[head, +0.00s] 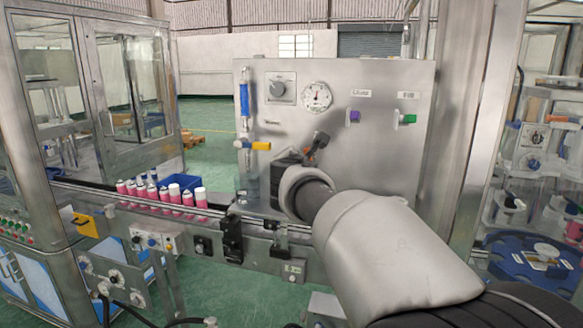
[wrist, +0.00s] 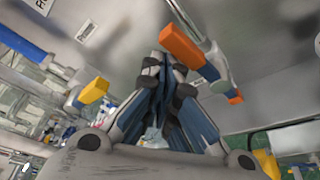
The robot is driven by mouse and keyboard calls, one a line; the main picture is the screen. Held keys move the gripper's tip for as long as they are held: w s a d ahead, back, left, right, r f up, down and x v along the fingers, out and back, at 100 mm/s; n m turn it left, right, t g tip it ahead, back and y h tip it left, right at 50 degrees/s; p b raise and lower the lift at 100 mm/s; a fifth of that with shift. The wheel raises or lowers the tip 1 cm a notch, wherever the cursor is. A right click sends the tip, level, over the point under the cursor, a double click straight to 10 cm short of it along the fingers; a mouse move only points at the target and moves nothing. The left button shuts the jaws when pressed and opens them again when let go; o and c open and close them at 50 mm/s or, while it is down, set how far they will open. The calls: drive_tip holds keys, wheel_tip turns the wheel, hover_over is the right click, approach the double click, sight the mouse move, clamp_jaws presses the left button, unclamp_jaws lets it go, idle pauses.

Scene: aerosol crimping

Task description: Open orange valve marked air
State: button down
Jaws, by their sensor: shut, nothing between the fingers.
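The orange valve handle (wrist: 182,46) shows in the wrist view as an orange block on a silver and blue fitting against the grey panel. A second orange piece (wrist: 235,98) shows lower right on the same fitting. My gripper (wrist: 163,62) is shut and empty, its fingertips just left of and below the orange handle; I cannot tell whether they touch it. In the head view my gripper (head: 311,151) is at the panel's lower middle, and my arm hides much of that area.
The steel panel (head: 390,165) also carries a yellow-handled valve (head: 261,146), a purple handle (head: 354,116), a green handle (head: 408,118) and a round gauge (head: 317,97). Pink cans (head: 175,196) and a blue bin (head: 178,183) stand on the conveyor left of my arm.

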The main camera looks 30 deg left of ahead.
drive_tip(key=shift+w+d+r, duration=0.1)
drive_tip(key=shift+d+r, duration=0.1)
drive_tip(key=shift+d, duration=0.2)
drive_tip(key=shift+d+r, duration=0.1)
drive_tip(key=shift+d, duration=0.05)
idle(0.4)
